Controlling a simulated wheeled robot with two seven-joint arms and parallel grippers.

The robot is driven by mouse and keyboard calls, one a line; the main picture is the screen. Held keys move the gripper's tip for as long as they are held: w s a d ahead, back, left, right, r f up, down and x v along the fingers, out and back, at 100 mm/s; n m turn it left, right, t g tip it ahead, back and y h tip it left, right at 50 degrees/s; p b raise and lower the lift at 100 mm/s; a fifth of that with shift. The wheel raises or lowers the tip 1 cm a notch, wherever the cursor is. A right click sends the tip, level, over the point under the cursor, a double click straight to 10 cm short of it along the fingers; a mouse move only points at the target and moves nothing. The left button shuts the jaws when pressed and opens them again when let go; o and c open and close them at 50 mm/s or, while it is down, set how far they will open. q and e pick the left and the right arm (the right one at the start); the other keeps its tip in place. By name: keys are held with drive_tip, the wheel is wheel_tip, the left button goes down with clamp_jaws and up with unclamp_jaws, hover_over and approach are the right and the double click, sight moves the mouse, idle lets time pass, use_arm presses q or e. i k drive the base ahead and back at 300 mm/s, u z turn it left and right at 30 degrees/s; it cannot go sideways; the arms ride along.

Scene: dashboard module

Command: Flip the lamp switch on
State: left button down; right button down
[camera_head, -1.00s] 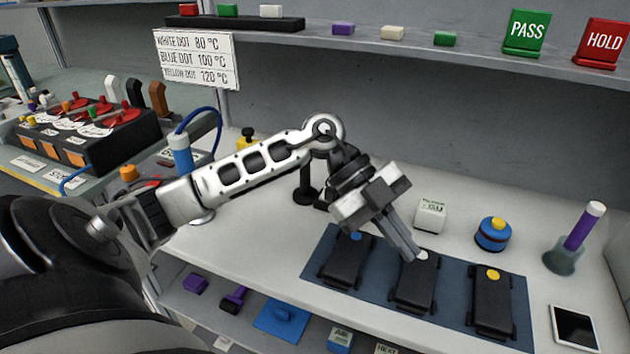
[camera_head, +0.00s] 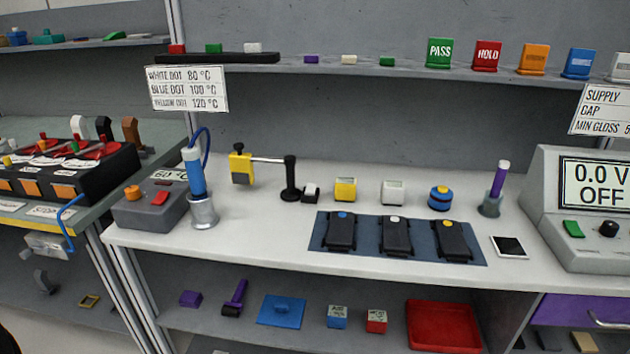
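A desk lamp stands on the white bench, left of centre. It has a yellow head (camera_head: 241,166) on a silver arm and a black post (camera_head: 290,182). A small black-and-white rocker switch (camera_head: 310,192) sits just right of the post's foot. It is too small to tell which way the rocker is tilted or whether the lamp is lit.
A soldering iron stands in its holder (camera_head: 204,212) beside a grey box (camera_head: 152,206) at left. Yellow (camera_head: 345,190) and white (camera_head: 394,192) blocks stand right of the switch. Three black modules lie on a blue mat (camera_head: 470,245) in front. A shelf (camera_head: 330,67) runs above.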

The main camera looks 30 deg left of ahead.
sight(310, 190)
drive_tip(key=k, duration=0.5)
drive_tip(key=z, duration=1.05)
drive_tip(key=i, duration=0.95)
drive_tip(key=u, duration=3)
